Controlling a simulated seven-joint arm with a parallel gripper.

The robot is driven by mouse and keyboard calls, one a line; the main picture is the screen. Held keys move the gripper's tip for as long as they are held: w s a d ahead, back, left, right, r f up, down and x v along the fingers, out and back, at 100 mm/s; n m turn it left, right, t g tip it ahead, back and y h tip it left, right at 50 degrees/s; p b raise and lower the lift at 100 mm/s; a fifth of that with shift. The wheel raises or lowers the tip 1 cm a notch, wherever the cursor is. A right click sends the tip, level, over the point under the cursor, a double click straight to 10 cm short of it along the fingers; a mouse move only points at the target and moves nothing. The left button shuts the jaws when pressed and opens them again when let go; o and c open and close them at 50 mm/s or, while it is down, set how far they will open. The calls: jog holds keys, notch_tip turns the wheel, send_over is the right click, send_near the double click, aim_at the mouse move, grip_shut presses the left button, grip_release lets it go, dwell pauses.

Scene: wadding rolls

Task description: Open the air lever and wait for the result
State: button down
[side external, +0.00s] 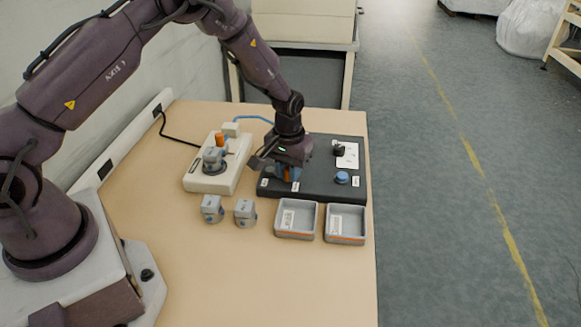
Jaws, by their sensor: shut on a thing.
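My gripper (285,174) points down over the left part of a black panel (315,190). It is shut on a small blue lever (294,173), which shows between and beside the fingers; the gripper hides most of it, so its angle cannot be told. A cream fixture (228,178) stands to the left of the panel. A grey part (213,158) sits upright on it, beside an orange piece (220,139). A blue hose (255,118) runs from a small pale box (231,130) on the fixture behind my arm towards the panel.
Two grey parts (211,209) (245,212) stand on the table in front of the fixture. Two grey trays (296,236) (345,240) sit in front of the panel, seemingly empty. The panel also bears a blue button (342,177) and a black knob (338,150). The table's front is clear.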

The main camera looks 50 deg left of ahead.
jog(key=shift+s+m, duration=0.1)
jog(key=shift+m, duration=0.2)
jog(key=c, duration=1)
grip_release()
jog(key=shift+o, duration=0.2)
notch_tip(320, 180, up, 13)
jog(key=s+d+r+m+t, duration=0.1)
jog(key=s+r+m+t, duration=0.1)
jog(key=s+r, duration=0.7)
jog(key=s+d+r+m+t, duration=0.2)
jog(key=s+r, duration=0.6)
jog(key=s, duration=0.8)
jog(key=shift+r+m+t, duration=0.3)
jog(key=shift+r+t, duration=0.05)
jog(key=shift+t, duration=0.45)
